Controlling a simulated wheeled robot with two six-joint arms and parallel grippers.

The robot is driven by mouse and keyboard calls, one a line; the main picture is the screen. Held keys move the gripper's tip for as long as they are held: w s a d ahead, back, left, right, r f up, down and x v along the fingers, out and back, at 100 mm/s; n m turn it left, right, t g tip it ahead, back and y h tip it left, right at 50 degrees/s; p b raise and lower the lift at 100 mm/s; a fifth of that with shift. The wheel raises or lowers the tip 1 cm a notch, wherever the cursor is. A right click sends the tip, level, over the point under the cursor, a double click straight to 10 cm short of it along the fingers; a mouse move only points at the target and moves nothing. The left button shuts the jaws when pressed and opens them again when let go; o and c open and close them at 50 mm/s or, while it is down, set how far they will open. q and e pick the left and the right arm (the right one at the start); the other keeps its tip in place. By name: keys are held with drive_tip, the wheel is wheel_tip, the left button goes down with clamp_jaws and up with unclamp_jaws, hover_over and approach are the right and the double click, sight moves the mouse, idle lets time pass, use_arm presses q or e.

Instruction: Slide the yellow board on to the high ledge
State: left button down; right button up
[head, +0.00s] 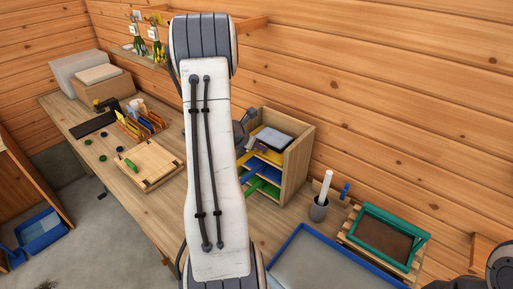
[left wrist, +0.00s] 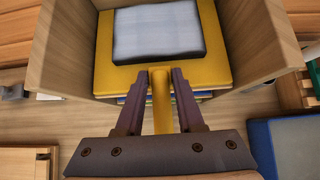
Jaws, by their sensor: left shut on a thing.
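The yellow board (head: 262,155) is in the upper level of the open wooden rack (head: 298,158). In the left wrist view the yellow board (left wrist: 218,73) lies between the rack's side walls, with its handle (left wrist: 161,110) sticking out of the front. A pale grey pad with dark edges (left wrist: 158,30) lies on the board and also shows in the head view (head: 273,138). My left gripper (left wrist: 162,76) is shut on the handle. In the head view my own arm hides most of this gripper (head: 243,146). The ledge under the board is mostly hidden.
Green (head: 266,187) and blue (head: 256,199) boards sit in the lower levels. A cup with a white stick (head: 320,208), a green-framed tray (head: 388,237) and a blue-edged tray (head: 315,262) stand to the right. A wooden tray (head: 150,163) lies left.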

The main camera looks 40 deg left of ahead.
idle(0.3)
use_arm(q)
drive_tip(key=shift+c, duration=2.2)
unclamp_jaws()
drive_tip(key=shift+f, duration=0.1)
drive_tip(key=v, duration=1)
drive_tip(key=shift+s+r, duration=0.15)
drive_tip(key=shift+r, duration=0.15)
